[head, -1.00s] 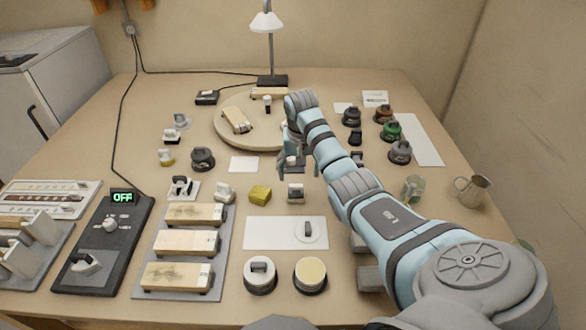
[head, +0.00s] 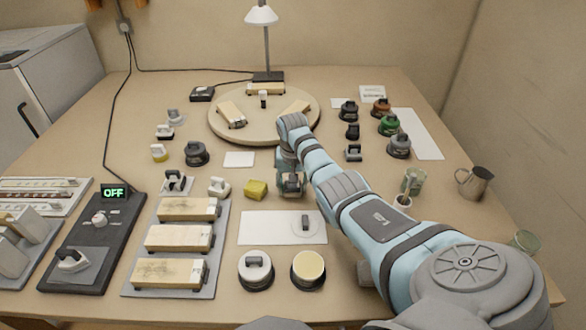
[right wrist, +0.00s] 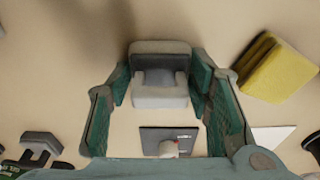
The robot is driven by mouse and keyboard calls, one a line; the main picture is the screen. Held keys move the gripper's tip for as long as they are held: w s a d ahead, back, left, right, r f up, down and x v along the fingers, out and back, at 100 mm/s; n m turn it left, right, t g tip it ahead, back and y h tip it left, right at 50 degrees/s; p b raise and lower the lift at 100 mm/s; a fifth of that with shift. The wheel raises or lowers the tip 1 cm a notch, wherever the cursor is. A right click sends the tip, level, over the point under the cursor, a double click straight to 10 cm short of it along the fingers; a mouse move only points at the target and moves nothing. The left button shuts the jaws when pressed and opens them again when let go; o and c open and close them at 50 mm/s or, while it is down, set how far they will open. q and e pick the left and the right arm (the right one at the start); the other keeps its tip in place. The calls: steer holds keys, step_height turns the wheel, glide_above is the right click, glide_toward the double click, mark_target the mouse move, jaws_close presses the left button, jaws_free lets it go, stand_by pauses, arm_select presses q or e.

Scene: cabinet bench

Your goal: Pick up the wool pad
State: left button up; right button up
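A small pale grey block with a darker grey top, which I take to be the wool pad, stands on the bench and shows in the right wrist view (right wrist: 160,92). My right gripper (right wrist: 162,85) is open, with one green finger on each side of the block and only narrow gaps. I cannot tell whether a finger touches it. In the head view the right gripper (head: 291,184) is low over the bench and hides most of the block. My left gripper is not in view.
A yellow block (head: 255,189) sits close to the left of the right gripper. A white sheet (head: 262,228) lies just in front. A round wooden board (head: 264,131) is behind. Several dark-based pieces stand to the right, with a metal jug (head: 474,181) farther right.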

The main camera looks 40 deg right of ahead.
steer(key=shift+c, duration=0.7)
steer(key=shift+r, duration=0.55)
step_height(320, 180, up, 19)
steer(key=p, duration=0.5)
steer(key=o, duration=0.5)
steer(key=c, duration=0.4)
